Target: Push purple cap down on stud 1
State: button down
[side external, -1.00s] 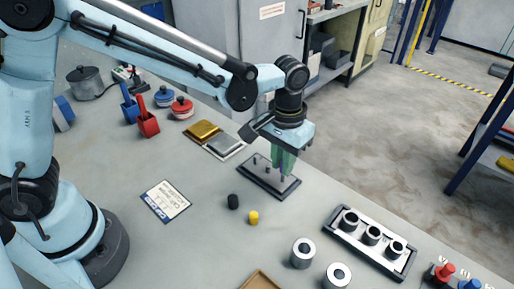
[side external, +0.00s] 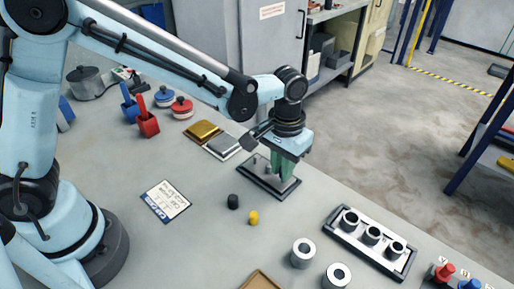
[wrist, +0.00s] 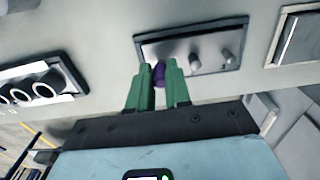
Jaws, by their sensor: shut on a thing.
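My gripper (wrist: 159,80) has green fingers and is shut on the purple cap (wrist: 159,74), which shows between the fingertips in the wrist view. In the side view my gripper (side external: 283,178) is low over the stud plate (side external: 258,188), and its fingers hide the cap. The plate also shows in the wrist view (wrist: 206,39), with two bare studs (wrist: 195,61) to the right of the cap. The cap is at the stud at the end of the row. The stud under it is hidden, and I cannot tell how far down the cap sits.
A black cap (side external: 233,201) and a yellow cap (side external: 253,217) stand on the table left of the plate. Gold and silver plates (side external: 203,131) lie behind.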

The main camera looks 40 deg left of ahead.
jog(key=shift+f, duration=0.75)
jog(key=c, duration=1)
grip_release()
notch_tip(320, 180, up, 12)
jog(key=shift+r, duration=0.1)
jog(key=s+a+t, duration=0.2)
jog(key=s+a, duration=0.1)
jog(key=a, duration=0.2)
jog(key=s+a+t, duration=0.2)
jog(key=s+a, duration=0.1)
jog(key=a, duration=0.2)
jog(key=s+a+t, duration=0.3)
jog(key=a, duration=0.3)
jog(key=shift+s+a+f, duration=0.1)
jog(key=shift+s+f, duration=0.2)
